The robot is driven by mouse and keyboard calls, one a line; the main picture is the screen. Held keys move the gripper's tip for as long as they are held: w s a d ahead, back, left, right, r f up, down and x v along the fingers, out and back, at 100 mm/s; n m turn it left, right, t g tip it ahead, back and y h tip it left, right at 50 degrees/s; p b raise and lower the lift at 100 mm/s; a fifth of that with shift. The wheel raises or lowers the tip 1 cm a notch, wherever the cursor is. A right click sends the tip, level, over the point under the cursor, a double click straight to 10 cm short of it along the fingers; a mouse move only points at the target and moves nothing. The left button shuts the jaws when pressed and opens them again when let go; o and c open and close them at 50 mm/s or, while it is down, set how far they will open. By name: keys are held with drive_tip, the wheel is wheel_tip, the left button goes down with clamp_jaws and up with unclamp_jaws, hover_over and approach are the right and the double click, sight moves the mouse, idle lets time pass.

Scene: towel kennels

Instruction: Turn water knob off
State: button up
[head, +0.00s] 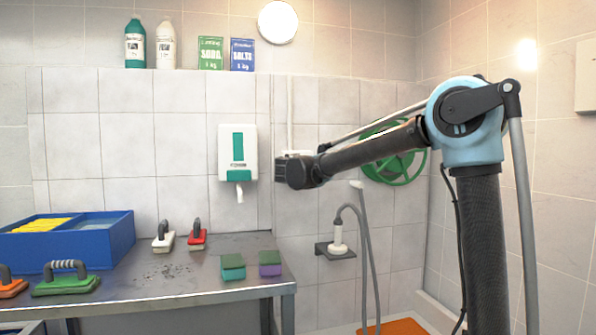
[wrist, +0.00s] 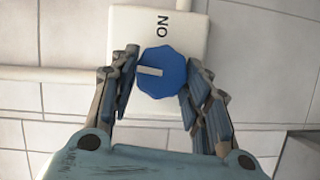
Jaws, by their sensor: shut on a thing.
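The water knob (wrist: 162,72) is a blue scalloped dial with a pale pointer bar, seen in the wrist view. It sits on a white wall box (wrist: 185,30) marked "ON" above the knob in the picture. The pointer bar points left, while the "ON" mark is towards the top. My gripper (wrist: 160,82) is shut on the knob, one finger on each side. In the head view my gripper (head: 284,172) is at the tiled wall right of the soap dispenser, and the arm hides the knob there.
A pipe (wrist: 50,74) runs left from the box. The soap dispenser (head: 238,152) hangs left of my gripper. A green hose reel (head: 408,168) is behind my arm. A metal table (head: 180,275) with brushes and sponges stands below left. A hose nozzle (head: 338,236) rests in a wall holder.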

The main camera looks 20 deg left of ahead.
drive_tip(key=shift+f+n+t, duration=0.15)
drive_tip(key=shift+n+t, duration=0.15)
drive_tip(key=shift+n, duration=0.3)
drive_tip(key=o, duration=1.1)
drive_tip(key=s, duration=0.4)
drive_tip(key=s+d, duration=0.1)
drive_tip(key=s, duration=0.2)
drive_tip(key=s+d, duration=0.1)
drive_tip(key=s, duration=0.3)
drive_tip(key=shift+s+f, duration=0.1)
drive_tip(key=shift+s, duration=0.25)
